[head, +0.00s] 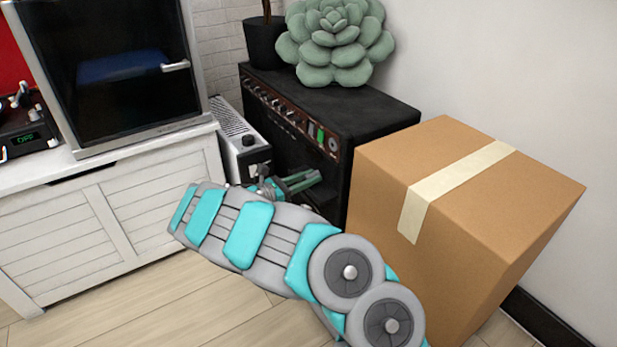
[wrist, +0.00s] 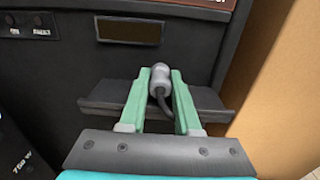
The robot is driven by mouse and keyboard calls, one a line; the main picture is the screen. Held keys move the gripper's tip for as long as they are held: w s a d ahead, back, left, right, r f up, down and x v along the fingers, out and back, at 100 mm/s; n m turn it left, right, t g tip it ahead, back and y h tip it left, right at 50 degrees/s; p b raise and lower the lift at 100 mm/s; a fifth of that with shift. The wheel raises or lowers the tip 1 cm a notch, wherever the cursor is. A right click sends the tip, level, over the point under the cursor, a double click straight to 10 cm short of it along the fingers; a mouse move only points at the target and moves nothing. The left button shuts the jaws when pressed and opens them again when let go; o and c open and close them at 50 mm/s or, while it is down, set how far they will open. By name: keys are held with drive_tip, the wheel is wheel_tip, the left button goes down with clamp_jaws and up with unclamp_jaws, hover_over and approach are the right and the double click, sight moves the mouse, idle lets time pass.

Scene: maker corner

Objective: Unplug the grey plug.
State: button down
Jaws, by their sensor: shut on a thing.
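The grey plug (wrist: 160,84) sits between the two green fingers of my gripper (wrist: 160,75) in the wrist view, and the fingers are shut on it. A dark cord bends down from the plug between the fingers. The plug is in front of the black face of the amplifier (wrist: 60,65); I cannot tell whether its front end touches anything. In the head view my gripper (head: 302,181) is in front of the amplifier (head: 365,110), and the plug cannot be made out there.
A cardboard box (head: 450,210) stands close on the right of the amplifier. A dark ledge (wrist: 105,94) juts out behind the fingers. A silver-and-black unit (head: 240,145) and a white cabinet (head: 60,235) stand to the left. The wooden floor (head: 215,310) in front is clear.

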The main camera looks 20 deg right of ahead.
drive_tip(key=c, duration=0.5)
unclamp_jaws()
drive_tip(key=shift+c, duration=0.2)
drive_tip(key=shift+a, duration=0.1)
